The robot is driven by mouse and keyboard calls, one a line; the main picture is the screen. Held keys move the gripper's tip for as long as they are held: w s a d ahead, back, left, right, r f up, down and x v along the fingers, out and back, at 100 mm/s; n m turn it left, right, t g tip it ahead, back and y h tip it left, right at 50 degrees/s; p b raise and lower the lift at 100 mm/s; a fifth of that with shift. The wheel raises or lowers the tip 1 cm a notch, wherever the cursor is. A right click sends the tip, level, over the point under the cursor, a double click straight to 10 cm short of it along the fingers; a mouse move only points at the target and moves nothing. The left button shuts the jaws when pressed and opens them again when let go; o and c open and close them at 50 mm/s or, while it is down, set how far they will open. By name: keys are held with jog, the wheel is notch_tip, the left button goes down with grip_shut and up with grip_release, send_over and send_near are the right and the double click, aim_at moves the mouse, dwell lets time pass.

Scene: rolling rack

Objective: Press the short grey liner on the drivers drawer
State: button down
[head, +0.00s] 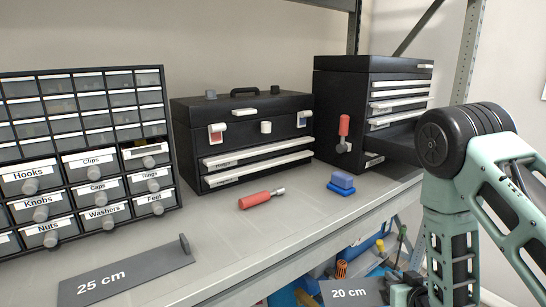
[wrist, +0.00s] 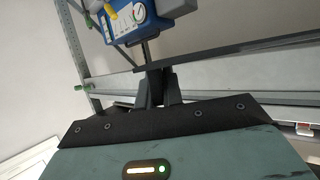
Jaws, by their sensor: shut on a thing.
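The short grey liner, marked "20 cm" (head: 350,292), is at the bottom edge of the head view, in front of the bench edge. My gripper (head: 392,283) is at its right end, mostly hidden by its own parts. In the wrist view my gripper (wrist: 156,88) has its fingers closed together on a slim dark part of the liner. A black tool chest (head: 340,95) stands at the back right of the bench. One of its lower drawers (head: 392,138) stands open, partly hidden behind my arm. I cannot read its label.
A longer grey liner marked "25 cm" (head: 125,272) lies on the bench (head: 225,235). A red-handled screwdriver (head: 262,199) and a blue block (head: 342,183) lie mid-bench. A second black chest (head: 245,140) and a small-parts cabinet (head: 85,145) stand behind. A blue device (wrist: 130,20) shows in the wrist view.

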jog(key=f, duration=0.1)
jog(key=d+f, duration=0.1)
jog(key=shift+s+f+m+h, duration=0.25)
jog(key=shift+f+m+h, duration=0.05)
jog(key=shift+f+h, duration=0.1)
jog(key=shift+r, duration=0.15)
